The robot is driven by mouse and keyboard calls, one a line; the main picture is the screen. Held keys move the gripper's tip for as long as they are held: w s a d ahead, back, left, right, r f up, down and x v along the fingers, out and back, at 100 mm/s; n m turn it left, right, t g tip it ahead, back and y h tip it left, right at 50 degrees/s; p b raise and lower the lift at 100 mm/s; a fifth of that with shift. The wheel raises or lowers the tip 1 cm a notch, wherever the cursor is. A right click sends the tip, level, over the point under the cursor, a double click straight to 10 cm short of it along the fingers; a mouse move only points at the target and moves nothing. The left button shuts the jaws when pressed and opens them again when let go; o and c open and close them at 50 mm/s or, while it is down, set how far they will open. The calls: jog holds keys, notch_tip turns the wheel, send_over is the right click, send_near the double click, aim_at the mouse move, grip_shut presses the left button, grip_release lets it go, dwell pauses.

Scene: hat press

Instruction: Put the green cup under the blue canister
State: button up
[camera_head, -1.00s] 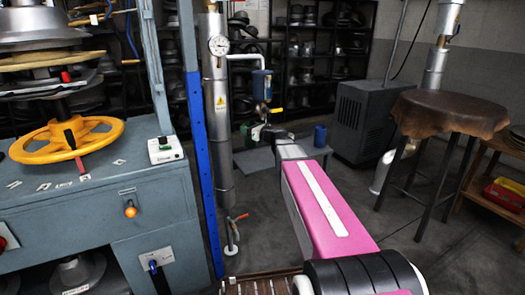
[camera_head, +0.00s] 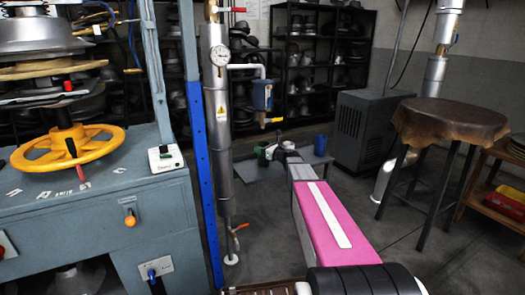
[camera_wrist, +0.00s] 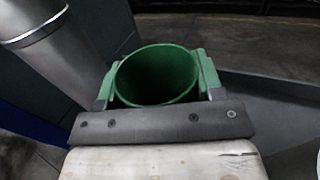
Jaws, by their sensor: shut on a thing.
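The green cup (camera_wrist: 157,75) is held upright between the two fingers of my gripper (camera_wrist: 158,82), and its open mouth faces up; it looks empty. In the head view the cup (camera_head: 262,154) shows small at the left of my gripper (camera_head: 273,152), at the far end of my pink arm. The blue canister (camera_head: 262,95) hangs beside the silver pipe, with a yellow-handled tap at its bottom. The cup appears below the canister in the picture, with a gap between. I cannot tell whether it is straight beneath the canister in depth.
The silver pipe (camera_head: 220,120) and blue post (camera_head: 203,170) stand left. A leather-topped stool (camera_head: 450,122) and dark grey cabinet (camera_head: 362,125) stand right.

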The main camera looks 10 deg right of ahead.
jog(key=shift+f, duration=0.4)
jog(key=shift+f, duration=0.1)
jog(key=o, duration=1)
jog(key=shift+o, duration=0.2)
